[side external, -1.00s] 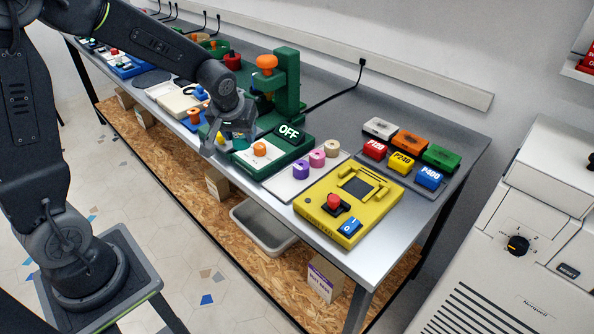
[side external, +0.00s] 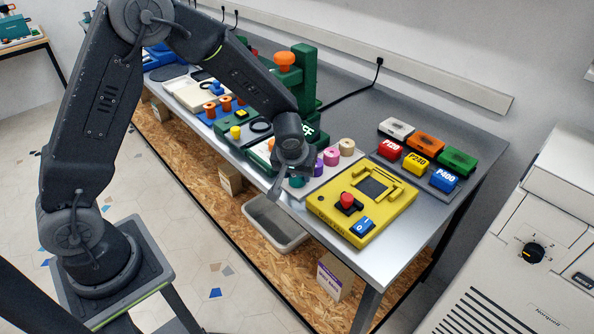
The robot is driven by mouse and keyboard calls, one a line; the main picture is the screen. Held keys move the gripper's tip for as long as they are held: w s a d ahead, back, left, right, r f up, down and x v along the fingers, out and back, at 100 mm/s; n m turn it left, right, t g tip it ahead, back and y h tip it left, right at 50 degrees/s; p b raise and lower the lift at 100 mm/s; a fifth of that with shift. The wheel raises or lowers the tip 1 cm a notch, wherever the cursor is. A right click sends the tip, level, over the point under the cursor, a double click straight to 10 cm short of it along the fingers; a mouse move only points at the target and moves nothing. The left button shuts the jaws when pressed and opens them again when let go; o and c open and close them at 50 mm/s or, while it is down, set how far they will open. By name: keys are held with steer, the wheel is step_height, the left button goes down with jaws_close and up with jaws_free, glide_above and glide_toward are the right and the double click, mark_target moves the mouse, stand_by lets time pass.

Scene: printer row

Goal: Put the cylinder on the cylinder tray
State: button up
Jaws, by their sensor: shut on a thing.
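My gripper (side external: 285,181) is at the front edge of the bench, beside the front left end of the light cylinder tray (side external: 318,186). It is shut on a small teal cylinder (side external: 297,182), which is partly hidden by the fingers. I cannot tell whether the cylinder touches the tray. The tray holds a purple cylinder (side external: 319,169), a pink cylinder (side external: 331,156) and a beige cylinder (side external: 347,147) in a row running back from the gripper.
A yellow device (side external: 372,211) with a red knob stands right of the tray. A green press (side external: 305,80) with an orange knob stands behind my arm. Coloured labelled blocks (side external: 416,162) sit at the back right. A blue tray (side external: 226,119) with orange spools lies left.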

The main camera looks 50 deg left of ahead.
steer(key=shift+f, duration=0.2)
steer(key=o, duration=0.9)
steer(key=shift+r, duration=0.1)
steer(key=v, duration=1.3)
steer(key=shift+s+a+r+m+t+h, duration=0.15)
steer(key=shift+s+r+m+t+h, duration=0.25)
steer(key=shift+s+r+m, duration=2)
steer(key=shift+s+a+r+n+t+h, duration=0.25)
steer(key=shift+s+r, duration=0.8)
steer(key=shift+s, duration=3.2)
steer(key=shift+s+a+r+m+t+h, duration=0.1)
steer(key=shift+s+r+m+t+h, duration=0.35)
steer(key=shift+s+r+m, duration=2)
